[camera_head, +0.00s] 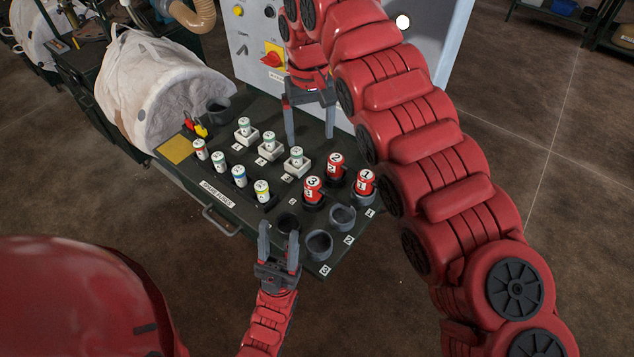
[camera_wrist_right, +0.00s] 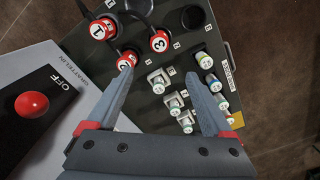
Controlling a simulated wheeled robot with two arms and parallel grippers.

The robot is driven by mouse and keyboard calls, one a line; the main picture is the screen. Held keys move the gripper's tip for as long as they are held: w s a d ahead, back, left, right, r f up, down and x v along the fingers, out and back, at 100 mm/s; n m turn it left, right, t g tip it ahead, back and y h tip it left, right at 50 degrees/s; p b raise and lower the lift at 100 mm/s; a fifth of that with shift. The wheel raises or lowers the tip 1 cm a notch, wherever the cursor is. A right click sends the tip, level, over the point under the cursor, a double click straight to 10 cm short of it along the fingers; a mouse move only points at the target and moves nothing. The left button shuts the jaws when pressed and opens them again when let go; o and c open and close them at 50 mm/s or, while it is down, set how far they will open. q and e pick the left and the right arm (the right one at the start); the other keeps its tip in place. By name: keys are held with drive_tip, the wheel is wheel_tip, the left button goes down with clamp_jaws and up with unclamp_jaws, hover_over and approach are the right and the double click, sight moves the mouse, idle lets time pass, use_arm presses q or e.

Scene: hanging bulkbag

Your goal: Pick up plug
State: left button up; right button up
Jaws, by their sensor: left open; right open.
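Three red plugs with white number caps stand upright in dark holders on the dark green panel: plug 1 (camera_head: 364,183), plug 2 (camera_head: 335,165) and plug 3 (camera_head: 312,189). In the right wrist view, plug 1 (camera_wrist_right: 102,30), plug 2 (camera_wrist_right: 127,60) and plug 3 (camera_wrist_right: 159,41) are at the top. My right gripper (camera_head: 310,137) is open and empty, pointing down above the panel behind the plugs. In its wrist view (camera_wrist_right: 160,72), the left fingertip overlaps plug 2; contact cannot be told. My left gripper (camera_head: 279,237) is open and empty at the panel's front edge.
Empty dark cups (camera_head: 319,245) stand at the panel's front right. Several spare fuses (camera_head: 239,176) line the left, with three fuses on pale bases (camera_head: 268,148) behind. A grey control cabinet (camera_head: 256,45) stands behind; a white bulk bag (camera_head: 150,85) lies left.

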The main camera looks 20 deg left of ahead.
sight(313, 182)
drive_tip(key=f+p, duration=0.1)
drive_tip(key=f, duration=0.3)
drive_tip(key=f+p, duration=0.1)
drive_tip(key=f, duration=0.2)
drive_tip(key=f+p, duration=0.1)
drive_tip(key=f, duration=0.3)
drive_tip(key=shift+s+f, duration=0.25)
drive_tip(key=shift+f, duration=0.1)
drive_tip(key=shift+d+f+p, duration=0.1)
drive_tip(key=shift+f+p, duration=0.25)
drive_tip(key=shift+p, duration=0.15)
drive_tip(key=f, duration=0.1)
drive_tip(key=f+p, duration=0.1)
drive_tip(key=f, duration=0.1)
drive_tip(key=f+p, duration=0.1)
drive_tip(key=shift+s+d+f, duration=0.15)
drive_tip(key=shift+s+d, duration=0.1)
drive_tip(key=shift+s, duration=0.05)
drive_tip(key=shift+w+f, duration=0.15)
drive_tip(key=shift+f, duration=0.1)
clamp_jaws()
